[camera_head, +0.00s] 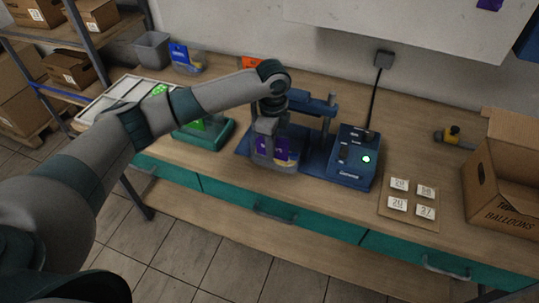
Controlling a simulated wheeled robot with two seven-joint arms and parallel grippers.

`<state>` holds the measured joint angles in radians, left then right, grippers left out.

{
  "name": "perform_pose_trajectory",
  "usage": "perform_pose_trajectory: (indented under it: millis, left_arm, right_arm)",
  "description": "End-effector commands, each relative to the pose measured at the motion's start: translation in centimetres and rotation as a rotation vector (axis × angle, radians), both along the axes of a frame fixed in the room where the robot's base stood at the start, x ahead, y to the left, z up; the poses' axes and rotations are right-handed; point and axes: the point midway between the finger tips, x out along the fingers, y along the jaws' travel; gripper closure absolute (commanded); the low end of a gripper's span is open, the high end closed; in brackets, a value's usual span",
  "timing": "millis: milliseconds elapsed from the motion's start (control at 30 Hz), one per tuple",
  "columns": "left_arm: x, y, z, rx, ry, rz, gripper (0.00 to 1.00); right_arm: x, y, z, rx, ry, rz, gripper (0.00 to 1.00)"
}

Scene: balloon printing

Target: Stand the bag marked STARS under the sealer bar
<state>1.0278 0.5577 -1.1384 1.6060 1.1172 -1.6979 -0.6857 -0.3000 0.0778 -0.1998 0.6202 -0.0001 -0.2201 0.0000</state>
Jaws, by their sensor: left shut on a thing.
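My left gripper (266,132) reaches in from the left and is shut on a clear bag (284,160) with a purple panel. The bag hangs upright below the fingers, which hide its top. Any lettering on it is too small to read. The blue sealer bar (312,103) spans two posts just behind and to the right of the gripper. The bag is in front of the bar, over or on the sealer's blue base (243,148); I cannot tell if it touches. The sealer's control box (352,172) shows a lit green button. My right gripper is not in view.
A green device (222,137) stands left of the sealer. Another bag (187,58) and a grey bin (152,50) stand at the back left. A board with number cards (411,211) and a cardboard box (507,165) are on the right. A white tray (94,109) lies far left.

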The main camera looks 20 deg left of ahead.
Motion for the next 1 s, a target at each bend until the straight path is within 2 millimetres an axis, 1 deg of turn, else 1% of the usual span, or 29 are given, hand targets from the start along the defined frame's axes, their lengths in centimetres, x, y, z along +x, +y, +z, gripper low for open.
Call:
perform_pose_trajectory:
  millis: [33,467,533,700,1000]
  left_arm:
    - [0.4,-0.1,-0.3,-0.001,-0.001,0.0,1.0]
    - [3.6,-0.2,-0.5,-0.001,-0.002,0.0,1.0]
    - [4.1,-0.2,-0.3,-0.001,-0.001,0.0,1.0]
    - [5.2,-0.3,-0.5,-0.001,-0.001,0.0,1.0]
    - [6.2,-0.2,-0.6,-0.001,-0.001,-0.001,1.0]
  right_arm:
    - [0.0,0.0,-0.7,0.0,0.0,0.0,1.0]
    - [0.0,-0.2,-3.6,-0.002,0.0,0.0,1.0]
    - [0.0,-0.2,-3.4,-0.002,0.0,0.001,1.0]
    - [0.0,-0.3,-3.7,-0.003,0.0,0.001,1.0]
    - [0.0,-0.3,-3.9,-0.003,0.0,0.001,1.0]
